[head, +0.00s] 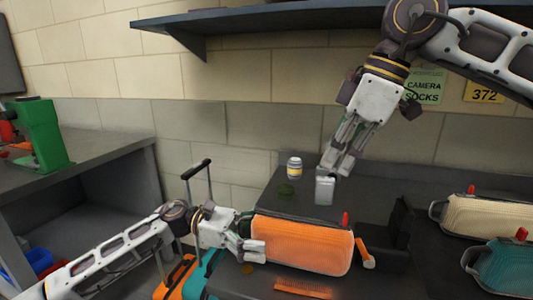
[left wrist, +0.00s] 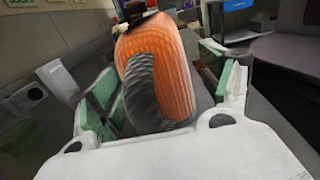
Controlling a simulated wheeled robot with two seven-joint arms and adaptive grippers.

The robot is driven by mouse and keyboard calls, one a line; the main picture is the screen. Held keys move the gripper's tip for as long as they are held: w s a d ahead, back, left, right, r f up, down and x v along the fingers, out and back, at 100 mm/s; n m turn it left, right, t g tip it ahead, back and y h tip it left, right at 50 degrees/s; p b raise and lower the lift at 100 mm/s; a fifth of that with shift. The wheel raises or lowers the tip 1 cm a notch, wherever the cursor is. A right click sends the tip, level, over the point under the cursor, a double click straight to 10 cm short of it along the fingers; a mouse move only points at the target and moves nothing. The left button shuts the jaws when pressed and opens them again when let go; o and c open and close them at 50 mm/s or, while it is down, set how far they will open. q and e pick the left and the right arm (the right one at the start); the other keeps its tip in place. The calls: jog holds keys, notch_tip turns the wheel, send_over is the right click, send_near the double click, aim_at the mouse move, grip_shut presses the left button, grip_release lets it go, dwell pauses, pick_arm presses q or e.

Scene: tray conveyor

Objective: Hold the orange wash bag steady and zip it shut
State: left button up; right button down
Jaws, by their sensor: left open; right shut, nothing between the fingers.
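The orange wash bag (head: 305,246) lies on the dark worktop, long side towards me. A red zip pull (head: 345,219) stands up at its right end. My left gripper (head: 255,247) is at the bag's left end. In the left wrist view, the bag (left wrist: 172,62) reaches in between the open fingers, with a dark strap loop (left wrist: 142,90) on its near end; firm contact with the fingers is not visible. My right gripper (head: 340,162) is shut and empty, above the worktop behind the bag and away from the zip pull.
A black stand (head: 397,235) and an orange-handled item (head: 366,254) are right of the bag. Cream (head: 485,215) and teal (head: 502,268) bags lie further right. A shelf (head: 280,22) hangs above.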

pick_arm(q)
jog(key=shift+a, duration=0.15)
jog(key=v, duration=1.1)
jog(key=shift+w+a, duration=0.2)
jog(key=shift+a, duration=0.15)
jog(key=shift+r, duration=0.1)
notch_tip(320, 180, up, 33)
jog(key=p, duration=3.3)
jog(key=shift+r+p, duration=0.45)
jog(key=shift+p, duration=0.05)
